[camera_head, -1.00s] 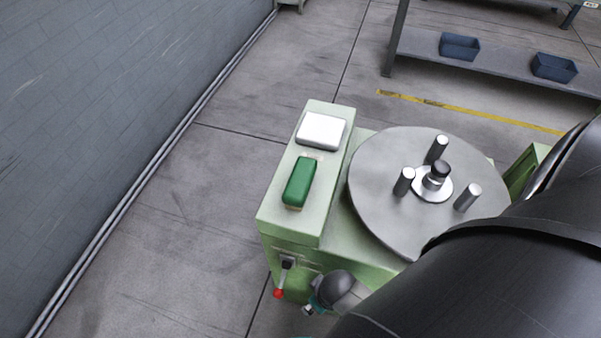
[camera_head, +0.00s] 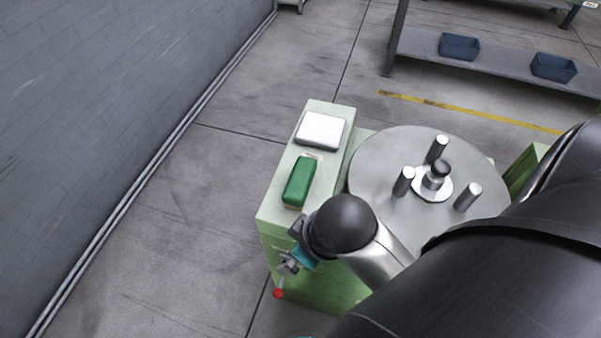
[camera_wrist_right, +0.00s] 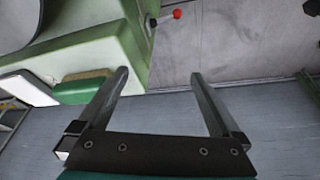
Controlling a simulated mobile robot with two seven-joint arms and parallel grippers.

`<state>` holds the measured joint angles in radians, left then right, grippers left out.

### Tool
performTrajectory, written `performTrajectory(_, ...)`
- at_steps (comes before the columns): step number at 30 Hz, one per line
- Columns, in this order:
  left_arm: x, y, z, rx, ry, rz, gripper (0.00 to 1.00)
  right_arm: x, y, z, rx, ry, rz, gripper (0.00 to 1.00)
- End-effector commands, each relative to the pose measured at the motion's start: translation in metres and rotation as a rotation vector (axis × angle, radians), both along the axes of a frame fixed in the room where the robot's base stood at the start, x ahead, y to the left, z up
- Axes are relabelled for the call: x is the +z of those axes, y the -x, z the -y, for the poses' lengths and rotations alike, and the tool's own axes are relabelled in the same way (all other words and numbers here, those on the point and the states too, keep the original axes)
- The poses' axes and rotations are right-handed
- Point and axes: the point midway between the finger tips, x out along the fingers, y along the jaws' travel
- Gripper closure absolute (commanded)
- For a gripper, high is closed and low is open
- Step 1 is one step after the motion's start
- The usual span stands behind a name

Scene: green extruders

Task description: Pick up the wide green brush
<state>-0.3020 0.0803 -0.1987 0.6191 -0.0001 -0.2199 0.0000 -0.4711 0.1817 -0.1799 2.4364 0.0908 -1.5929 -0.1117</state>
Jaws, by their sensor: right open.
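The wide green brush (camera_head: 299,181) lies on the narrow light green top of the machine, next to a white box. In the right wrist view the green brush (camera_wrist_right: 82,92) shows at the left, partly hidden behind a finger, with a brownish strip along it. My right gripper (camera_head: 287,262) is at the machine's front end, in front of the brush and apart from it. In the wrist view my right gripper (camera_wrist_right: 158,75) is open, with nothing between its fingers. My left gripper is not in view.
A white box (camera_head: 320,131) sits behind the brush. A round metal plate (camera_head: 385,205) with upright metal posts is to the right. A red-knobbed lever (camera_head: 278,293) sticks out at the machine's front. Floor left of the machine is clear up to a grey wall (camera_head: 100,110).

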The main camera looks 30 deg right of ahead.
Motion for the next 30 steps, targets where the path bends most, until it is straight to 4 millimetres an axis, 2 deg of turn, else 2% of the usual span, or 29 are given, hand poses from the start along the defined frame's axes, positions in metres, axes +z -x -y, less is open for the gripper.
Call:
performTrajectory(9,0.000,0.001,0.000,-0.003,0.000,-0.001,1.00,0.013,-0.054,-0.039,0.573,0.060,0.076,0.00)
performTrajectory(14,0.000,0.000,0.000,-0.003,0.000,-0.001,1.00,0.021,-0.078,-0.043,0.905,0.139,0.087,0.00)
performTrajectory(20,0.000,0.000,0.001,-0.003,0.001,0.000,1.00,0.033,-0.105,-0.023,1.264,0.252,0.058,0.00)
performTrajectory(26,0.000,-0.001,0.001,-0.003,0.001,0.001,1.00,0.055,-0.130,0.018,1.549,0.347,-0.016,0.00)
performTrajectory(30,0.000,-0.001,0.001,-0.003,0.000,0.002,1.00,0.077,-0.145,0.054,1.700,0.383,-0.074,0.00)
